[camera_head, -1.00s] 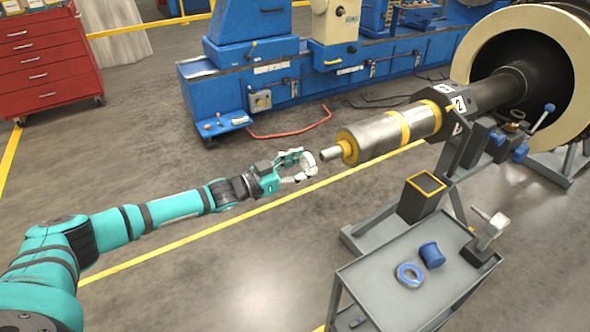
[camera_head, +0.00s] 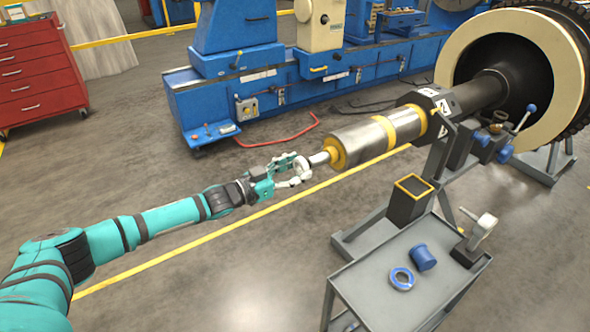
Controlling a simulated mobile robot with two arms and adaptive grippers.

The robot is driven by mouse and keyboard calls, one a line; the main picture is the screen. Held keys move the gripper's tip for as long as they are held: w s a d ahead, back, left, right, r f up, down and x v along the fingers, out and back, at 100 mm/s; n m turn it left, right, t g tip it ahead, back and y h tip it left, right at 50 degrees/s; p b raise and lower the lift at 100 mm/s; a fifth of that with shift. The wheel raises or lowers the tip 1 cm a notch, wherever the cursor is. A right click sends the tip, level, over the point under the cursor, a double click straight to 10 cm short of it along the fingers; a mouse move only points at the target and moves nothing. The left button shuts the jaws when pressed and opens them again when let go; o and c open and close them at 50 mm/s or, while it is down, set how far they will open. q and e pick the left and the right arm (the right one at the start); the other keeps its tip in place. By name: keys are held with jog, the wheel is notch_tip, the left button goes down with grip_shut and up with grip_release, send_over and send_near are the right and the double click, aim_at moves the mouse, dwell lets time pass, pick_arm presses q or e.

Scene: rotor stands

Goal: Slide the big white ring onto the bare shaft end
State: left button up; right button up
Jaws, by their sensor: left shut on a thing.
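My left gripper (camera_head: 290,172) is shut on the big white ring (camera_head: 303,169), at the end of the teal arm that comes in from the left. The ring is right at the tip of the bare shaft end (camera_head: 320,158), which points left out of the yellow-banded metal rotor (camera_head: 370,138). The ring and the shaft tip overlap in the picture. I cannot tell whether the ring is around the tip or just in front of it. The fingers hide part of the ring. My right gripper is not in view.
A grey stand (camera_head: 433,170) supports the rotor. A blue machine (camera_head: 240,95) stands behind. The floor around the arm is clear.

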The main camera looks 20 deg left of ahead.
aim_at(309, 163)
pick_arm(q)
jog(key=shift+w+d, duration=0.1)
jog(key=shift+w, duration=0.05)
jog(key=shift+w+d, duration=0.25)
jog(key=shift+w, duration=0.05)
jog(key=shift+w+d, duration=0.1)
jog(key=shift+w, duration=0.1)
dwell(0.5)
jog(key=shift+w+d, duration=0.25)
dwell(0.4)
jog(key=shift+w+d+b, duration=0.2)
jog(key=shift+w+b, duration=0.1)
jog(key=shift+b, duration=0.05)
jog(key=shift+b+x, duration=0.35)
jog(key=shift+x, duration=0.8)
jog(key=shift+w+d, duration=0.15)
jog(key=shift+w, duration=0.05)
jog(key=shift+w+d+b, duration=0.35)
jog(key=shift+w+d, duration=0.1)
jog(key=shift+w, duration=0.15)
